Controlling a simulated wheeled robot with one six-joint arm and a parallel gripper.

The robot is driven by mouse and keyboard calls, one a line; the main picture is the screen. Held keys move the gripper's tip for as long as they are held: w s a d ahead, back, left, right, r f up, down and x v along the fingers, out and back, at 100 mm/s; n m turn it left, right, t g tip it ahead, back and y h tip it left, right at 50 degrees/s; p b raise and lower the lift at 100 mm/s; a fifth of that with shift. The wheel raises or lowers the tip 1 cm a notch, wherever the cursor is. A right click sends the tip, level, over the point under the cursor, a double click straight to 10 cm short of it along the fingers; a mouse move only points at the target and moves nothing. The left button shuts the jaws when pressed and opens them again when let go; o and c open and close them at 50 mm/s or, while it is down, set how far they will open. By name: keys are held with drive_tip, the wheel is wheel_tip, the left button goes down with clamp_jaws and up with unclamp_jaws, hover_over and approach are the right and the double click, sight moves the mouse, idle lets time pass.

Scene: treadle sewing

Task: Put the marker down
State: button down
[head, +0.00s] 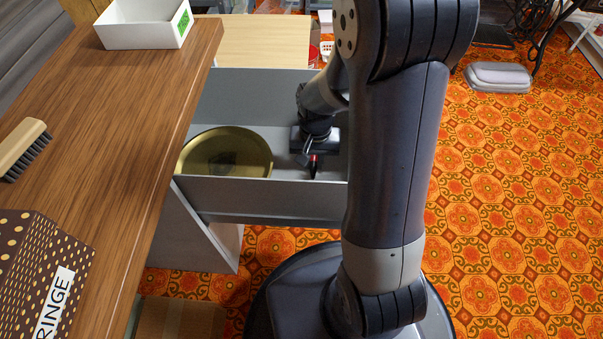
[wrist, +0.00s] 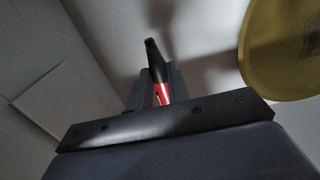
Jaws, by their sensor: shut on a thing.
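The marker (wrist: 157,68), black with a red part, is held between the fingers of my gripper (wrist: 153,88) in the wrist view. In the head view my gripper (head: 309,160) is down inside an open grey drawer (head: 270,198), and a small red part of the marker (head: 314,158) shows at its fingers. The gripper is shut on the marker. I cannot tell whether the marker touches the drawer floor. A round gold tin (head: 226,152) lies in the drawer to the left of the gripper. It also shows at the right of the wrist view (wrist: 285,45).
A wooden tabletop (head: 120,110) on the left carries a white tray (head: 144,24), a brush (head: 24,147) and a dotted box (head: 35,265). The drawer's walls stand around the gripper. A grey cushion-like thing (head: 498,77) lies on the patterned floor at right.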

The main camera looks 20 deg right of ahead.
sight(314, 164)
drive_tip(key=shift+f+b, duration=0.9)
drive_tip(key=shift+f, duration=1.55)
drive_tip(key=shift+f, duration=0.1)
drive_tip(key=c, duration=1.3)
unclamp_jaws()
drive_tip(key=shift+c, duration=0.2)
wheel_tip(314, 164, up, 12)
drive_tip(key=p, duration=0.5)
